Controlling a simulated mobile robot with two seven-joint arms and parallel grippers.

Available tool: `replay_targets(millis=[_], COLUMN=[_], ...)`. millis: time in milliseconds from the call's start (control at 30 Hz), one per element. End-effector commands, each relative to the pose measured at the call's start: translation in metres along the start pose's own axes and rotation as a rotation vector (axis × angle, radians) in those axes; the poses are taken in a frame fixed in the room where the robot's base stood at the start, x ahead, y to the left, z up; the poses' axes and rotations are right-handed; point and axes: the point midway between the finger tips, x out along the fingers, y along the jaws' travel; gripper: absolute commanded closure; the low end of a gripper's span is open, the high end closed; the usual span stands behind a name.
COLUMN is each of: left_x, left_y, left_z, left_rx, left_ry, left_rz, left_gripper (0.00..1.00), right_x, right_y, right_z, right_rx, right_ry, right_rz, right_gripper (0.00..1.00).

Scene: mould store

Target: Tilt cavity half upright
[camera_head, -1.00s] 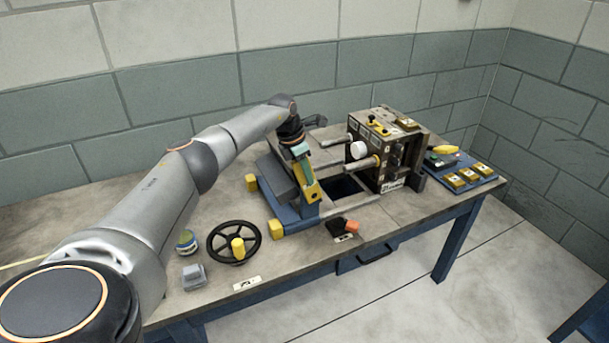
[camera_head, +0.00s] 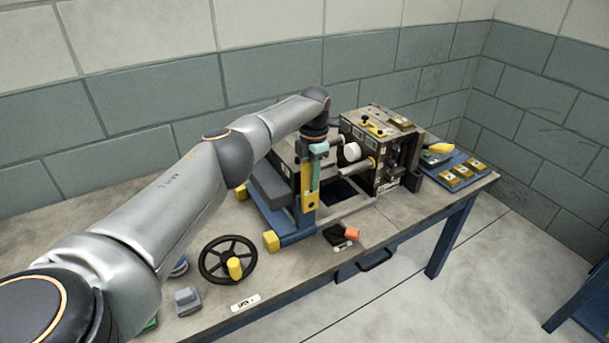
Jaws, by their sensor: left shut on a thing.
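The frame with the cavity half stands mid-table on a blue base (camera_head: 287,236) with yellow corner blocks. A dark grey slab (camera_head: 268,187) lies at its left side; I cannot tell for sure whether it is the cavity half. An upright part with a teal strip (camera_head: 316,177) and a yellow lower piece (camera_head: 310,201) stands at its front. My left gripper (camera_head: 315,150) points down at the top of this part and is shut on it; the fingertips are partly hidden. The dark block-shaped half (camera_head: 384,150) stands to the right, beyond steel guide rods. My right gripper is out of view.
A black handwheel (camera_head: 228,259) with a yellow knob and a small grey block (camera_head: 187,300) are at the front left. A black and orange piece (camera_head: 343,234) lies by the front edge. A blue tray (camera_head: 459,174) with yellow blocks is at the right. My left arm covers the left side.

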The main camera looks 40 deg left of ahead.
Motion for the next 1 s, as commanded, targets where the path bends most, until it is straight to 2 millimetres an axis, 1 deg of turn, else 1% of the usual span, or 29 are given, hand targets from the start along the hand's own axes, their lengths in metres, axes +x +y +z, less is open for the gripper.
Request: replay_targets(millis=[33, 167, 633, 667, 733, 767, 1000], left_x=[-0.0007, -0.0009, -0.0016, -0.0017, -0.0016, -0.0015, -0.0011], left_y=[-0.0029, -0.0060, -0.0080, -0.0081, -0.0082, -0.0081, -0.0071], left_z=[0.0030, 0.0046, 0.0067, 0.0068, 0.0065, 0.0062, 0.0043], left_rx=[0.002, 0.002, 0.003, 0.003, 0.003, 0.003, 0.001], left_ry=[0.002, 0.011, 0.011, 0.011, 0.012, 0.013, 0.018], left_rz=[0.002, 0.002, 0.002, 0.002, 0.002, 0.002, 0.001], left_gripper=[1.00, 1.00, 1.00, 0.78, 0.70, 0.68, 0.68], right_x=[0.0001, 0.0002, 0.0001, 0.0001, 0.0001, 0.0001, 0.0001], right_y=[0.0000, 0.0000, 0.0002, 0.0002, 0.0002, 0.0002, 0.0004], right_z=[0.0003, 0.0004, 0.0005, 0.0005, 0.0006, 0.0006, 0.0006], right_rx=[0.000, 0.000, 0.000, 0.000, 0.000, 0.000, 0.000], right_ry=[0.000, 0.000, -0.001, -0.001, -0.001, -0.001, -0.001], right_rz=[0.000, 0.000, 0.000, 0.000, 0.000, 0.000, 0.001], right_gripper=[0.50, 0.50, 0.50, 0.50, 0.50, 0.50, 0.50])
